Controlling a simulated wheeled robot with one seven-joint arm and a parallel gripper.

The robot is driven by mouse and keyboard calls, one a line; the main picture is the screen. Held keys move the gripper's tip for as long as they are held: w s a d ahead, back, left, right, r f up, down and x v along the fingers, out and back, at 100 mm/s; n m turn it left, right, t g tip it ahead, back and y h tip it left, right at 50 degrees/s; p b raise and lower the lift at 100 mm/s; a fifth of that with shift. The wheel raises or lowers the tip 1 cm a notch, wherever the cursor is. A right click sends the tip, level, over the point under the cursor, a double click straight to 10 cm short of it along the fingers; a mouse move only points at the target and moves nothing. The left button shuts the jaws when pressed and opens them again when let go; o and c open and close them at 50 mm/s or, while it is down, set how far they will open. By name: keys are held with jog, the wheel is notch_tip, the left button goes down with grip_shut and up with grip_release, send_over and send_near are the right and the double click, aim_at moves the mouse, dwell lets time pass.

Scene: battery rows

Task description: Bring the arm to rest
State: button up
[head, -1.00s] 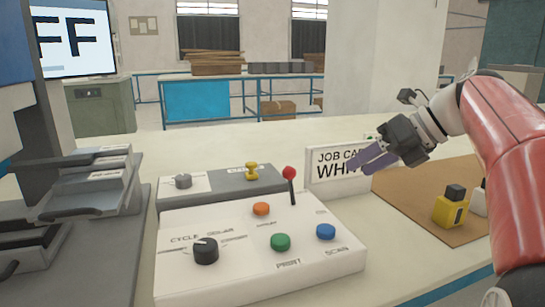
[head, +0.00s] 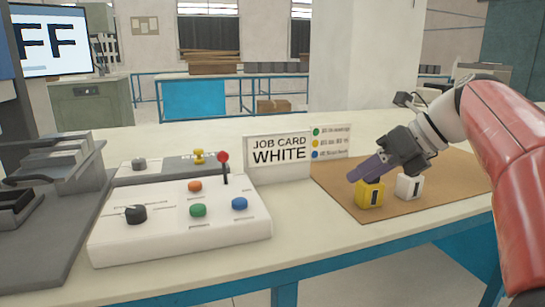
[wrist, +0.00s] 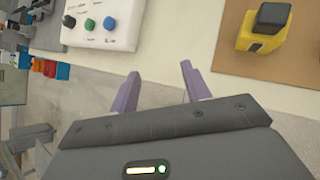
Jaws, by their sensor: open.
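My gripper (head: 365,170) is at the right in the head view, with purple fingers, just above and left of a yellow battery (head: 369,194) as the picture lines up. In the wrist view my gripper (wrist: 157,85) has its two fingers apart with nothing between them. The yellow battery (wrist: 266,28) lies beyond the fingers at the upper right there, apart from them. A white battery (head: 409,187) stands right of the yellow one on a brown mat (head: 455,187).
A white control box (head: 160,235) with a black knob, orange, green and blue buttons and a red-topped lever stands left. A card reading JOB CARD WHITE (head: 278,155) stands behind. Grey trays (head: 60,165) are at far left. The table front (head: 330,245) is clear.

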jog(key=s+a+f+n+h, duration=0.1)
jog(key=s+f+n+h, duration=0.3)
jog(key=s+f+n, duration=0.6)
jog(key=s+a+f+n+t+h, duration=0.1)
jog(key=s+f+n+h, duration=0.2)
jog(key=s+f+n, duration=0.7)
notch_tip(320, 180, down, 2)
jog(key=n, duration=0.9)
jog(key=shift+f+h, duration=0.25)
jog(key=shift+h, duration=0.15)
